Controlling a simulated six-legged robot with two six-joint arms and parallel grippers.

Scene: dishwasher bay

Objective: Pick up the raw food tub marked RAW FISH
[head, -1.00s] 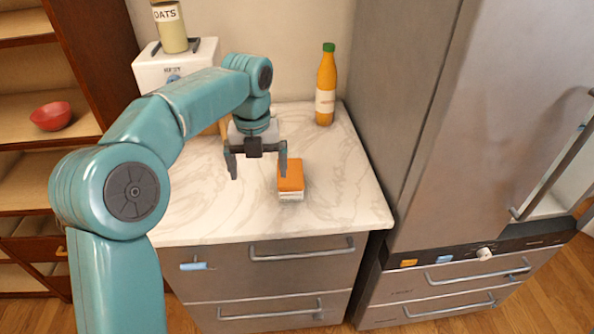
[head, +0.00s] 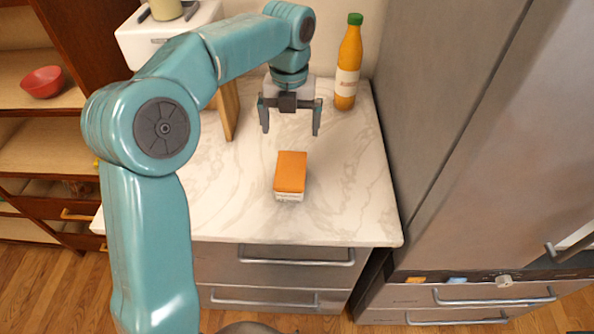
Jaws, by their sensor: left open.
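A small tub with an orange lid and a white lower body (head: 290,174) stands on the marble counter. Marks on its front side are too small to read, so I cannot tell whether it says RAW FISH. My left gripper (head: 290,130) is open and empty above the counter, behind the tub in the picture and apart from it. Its two fingers point down. My right gripper is not in view.
An orange bottle with a green cap (head: 348,62) stands at the counter's back right, near the gripper. A wooden board (head: 229,108) stands upright behind my arm. A steel fridge (head: 465,130) bounds the right side. The marble counter (head: 345,205) is clear around the tub.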

